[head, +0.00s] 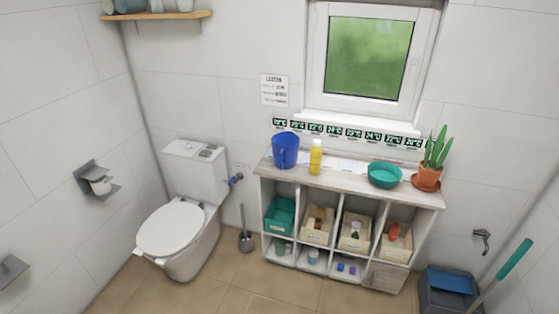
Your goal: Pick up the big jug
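A big blue jug (285,152) stands upright at the left end of the top of a white shelf unit under the window. Its handle shows on its left front side. A yellow bottle (315,157) stands just to its right, a small gap apart. Neither of my grippers shows in the head view, and nothing touches the jug.
The shelf unit (358,182) also carries a teal bowl (385,176) and a potted plant (430,172). A toilet (180,230) stands to the left, a grey bin (448,290) to the right. The tiled floor (255,292) in front is clear.

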